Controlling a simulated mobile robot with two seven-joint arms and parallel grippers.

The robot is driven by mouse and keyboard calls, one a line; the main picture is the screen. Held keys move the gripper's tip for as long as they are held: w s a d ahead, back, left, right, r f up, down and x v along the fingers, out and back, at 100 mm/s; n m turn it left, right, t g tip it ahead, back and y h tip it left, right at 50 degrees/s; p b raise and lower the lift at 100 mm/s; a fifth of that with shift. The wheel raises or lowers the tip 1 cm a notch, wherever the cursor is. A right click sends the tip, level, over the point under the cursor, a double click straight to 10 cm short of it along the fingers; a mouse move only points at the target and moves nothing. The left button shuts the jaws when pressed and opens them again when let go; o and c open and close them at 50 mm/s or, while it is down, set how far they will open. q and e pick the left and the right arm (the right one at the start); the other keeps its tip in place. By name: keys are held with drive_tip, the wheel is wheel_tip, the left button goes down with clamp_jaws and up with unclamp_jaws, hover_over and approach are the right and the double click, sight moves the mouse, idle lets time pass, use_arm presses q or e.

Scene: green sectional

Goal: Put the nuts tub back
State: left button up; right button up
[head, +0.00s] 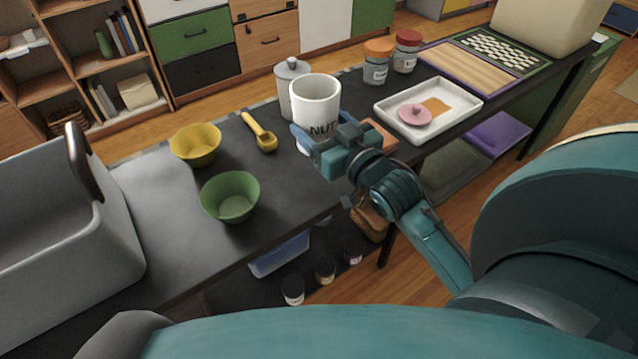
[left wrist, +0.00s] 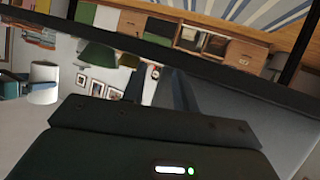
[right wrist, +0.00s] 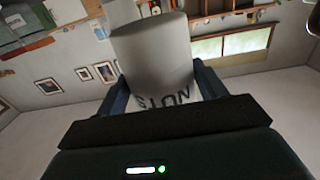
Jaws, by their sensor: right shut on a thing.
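The nuts tub (head: 316,98) is a white, open-topped cylinder with dark "NUTS" lettering. My right gripper (head: 320,138) is shut on it low on its body, over the dark counter. In the right wrist view the tub (right wrist: 152,55) stands between the two fingers (right wrist: 165,90), its lettering upside down. Whether the tub's base touches the counter is hidden by the gripper. My left gripper is not in the head view.
A grey lidded canister (head: 289,75) stands just behind the tub. A yellow bowl (head: 195,146), green bowl (head: 231,198) and yellow scoop (head: 260,132) are left of it. A white tray (head: 452,119) with a pink lid and two jars (head: 377,64) are right. A grey bin (head: 60,240) fills the left end.

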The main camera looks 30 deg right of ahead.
drive_tip(key=shift+w+d+f+b, duration=0.35)
drive_tip(key=shift+w+d+b, duration=0.2)
drive_tip(key=shift+d, duration=0.1)
drive_tip(key=shift+w+d+f+b, duration=0.3)
drive_tip(key=shift+w+d+b, duration=0.2)
drive_tip(key=shift+d, duration=0.1)
drive_tip(key=shift+w+d+f, duration=0.1)
drive_tip(key=shift+w+d, duration=0.05)
drive_tip(key=shift+d, duration=0.15)
wheel_tip(320, 180, down, 6)
drive_tip(key=shift+d+r+b, duration=0.1)
drive_tip(key=shift+r+b, duration=0.1)
drive_tip(key=shift+b, duration=0.65)
wheel_tip(320, 180, down, 3)
drive_tip(key=shift+f+b, duration=0.1)
drive_tip(key=shift+b, duration=0.35)
drive_tip(key=shift+f, duration=0.35)
drive_tip(key=shift+r, duration=0.1)
drive_tip(key=o, duration=1.2)
drive_tip(key=shift+f, duration=0.2)
use_arm(q)
drive_tip(key=shift+s+a+f+t, duration=0.15)
drive_tip(key=shift+s+a+t, duration=0.35)
drive_tip(key=shift+t, duration=0.3)
